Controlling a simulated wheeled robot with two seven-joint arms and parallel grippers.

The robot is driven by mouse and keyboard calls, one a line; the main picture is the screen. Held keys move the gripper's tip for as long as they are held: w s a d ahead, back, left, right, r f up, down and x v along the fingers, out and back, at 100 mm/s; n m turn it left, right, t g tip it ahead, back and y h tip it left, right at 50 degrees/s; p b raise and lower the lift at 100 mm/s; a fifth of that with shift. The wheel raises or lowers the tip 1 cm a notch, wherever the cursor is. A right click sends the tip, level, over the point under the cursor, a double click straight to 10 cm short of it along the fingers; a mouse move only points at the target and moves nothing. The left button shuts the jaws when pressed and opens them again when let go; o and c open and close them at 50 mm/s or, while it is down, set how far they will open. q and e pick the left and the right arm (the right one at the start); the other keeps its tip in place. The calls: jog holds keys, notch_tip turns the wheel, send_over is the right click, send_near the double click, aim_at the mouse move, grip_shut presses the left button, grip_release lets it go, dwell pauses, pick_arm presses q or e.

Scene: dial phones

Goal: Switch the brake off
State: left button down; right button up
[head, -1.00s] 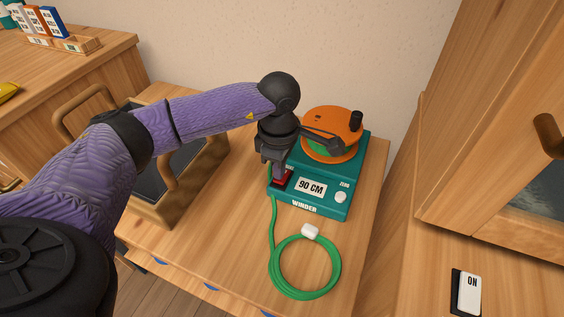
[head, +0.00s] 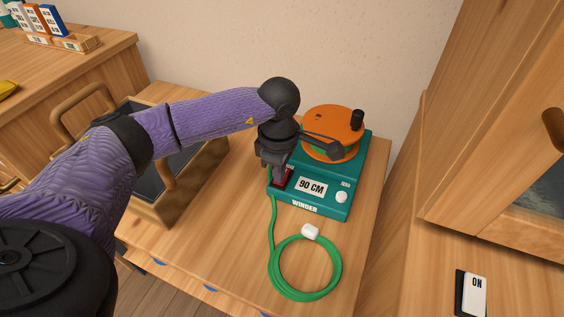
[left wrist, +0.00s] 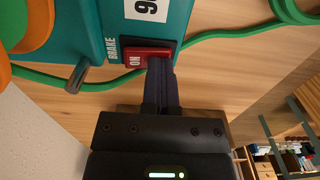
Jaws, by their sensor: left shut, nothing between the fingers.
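The teal winder (head: 314,207) stands on the wooden counter, with an orange reel on top and a display reading 90 CM. Its red brake switch (left wrist: 139,57) is at the front left corner, marked BRAKE, and ON shows on its face. The switch also shows in the head view (head: 289,176), partly hidden by my left gripper. My left gripper (left wrist: 160,66) is shut and empty, pointing down with its fingertips at the edge of the red switch. They look to be touching it or very close. My right gripper is not in view.
A green hose coil (head: 338,268) with a white end piece (head: 311,231) lies in front of the winder. A wooden crate (head: 215,160) stands at left under my arm. A wooden cabinet (head: 465,160) rises at right, with a white ON switch (head: 473,295) below it.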

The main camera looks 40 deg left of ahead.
pick_arm(q)
jog(key=shift+r+p, duration=2.65)
jog(key=shift+r, duration=0.95)
jog(key=shift+f, duration=0.1)
